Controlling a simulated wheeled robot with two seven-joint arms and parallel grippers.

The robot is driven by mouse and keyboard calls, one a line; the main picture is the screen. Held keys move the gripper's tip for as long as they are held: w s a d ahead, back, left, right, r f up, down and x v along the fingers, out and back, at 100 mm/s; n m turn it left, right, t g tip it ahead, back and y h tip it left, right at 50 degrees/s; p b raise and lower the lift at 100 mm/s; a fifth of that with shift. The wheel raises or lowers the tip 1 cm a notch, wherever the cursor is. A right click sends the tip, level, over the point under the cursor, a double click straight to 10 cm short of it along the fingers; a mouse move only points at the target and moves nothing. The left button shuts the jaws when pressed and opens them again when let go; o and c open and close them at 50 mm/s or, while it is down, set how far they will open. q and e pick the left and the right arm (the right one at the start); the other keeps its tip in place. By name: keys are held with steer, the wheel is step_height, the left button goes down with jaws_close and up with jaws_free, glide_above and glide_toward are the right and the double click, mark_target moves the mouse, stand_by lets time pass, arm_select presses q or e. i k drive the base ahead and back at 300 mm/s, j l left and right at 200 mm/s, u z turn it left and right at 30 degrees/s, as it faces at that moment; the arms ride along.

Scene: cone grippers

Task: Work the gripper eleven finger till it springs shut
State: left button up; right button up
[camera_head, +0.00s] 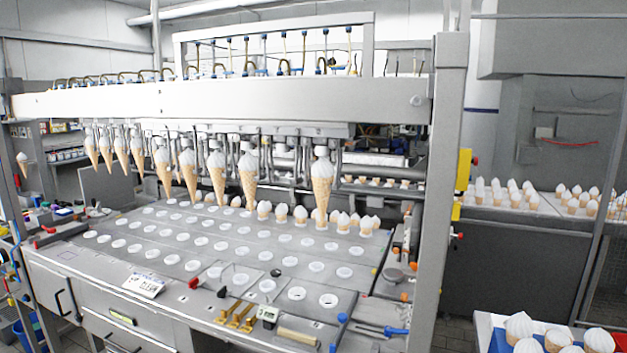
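A row of metal cone grippers hangs under the white beam (230,103) of a long machine. Several of them hold white-topped cones upright, point down, from the far left to a cone (248,178) near the middle. One more held cone (321,186) hangs apart at the right end of the row. Between these two is a gap where metal fingers (284,160) show without a hanging cone. I cannot read any gripper numbers, so I cannot tell which is eleven, or whether its finger is open. Neither of my own grippers is in view.
Below is a steel deck (180,232) with rows of round holes and several cones standing at its back. Brass tools (236,315), a small sign (143,285) and blue-handled tools (382,331) lie along the front. A grey post (445,180) stands at right. A cone tray (487,335) is at lower right.

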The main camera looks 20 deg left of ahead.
mark_target(266, 139)
steer(key=j+z, duration=0.25)
steer(key=z, duration=0.15)
steer(key=j+z, duration=0.55)
steer(key=z, duration=0.25)
steer(key=j+z, duration=0.25)
steer(key=z, duration=0.15)
steer(key=k+l, duration=0.05)
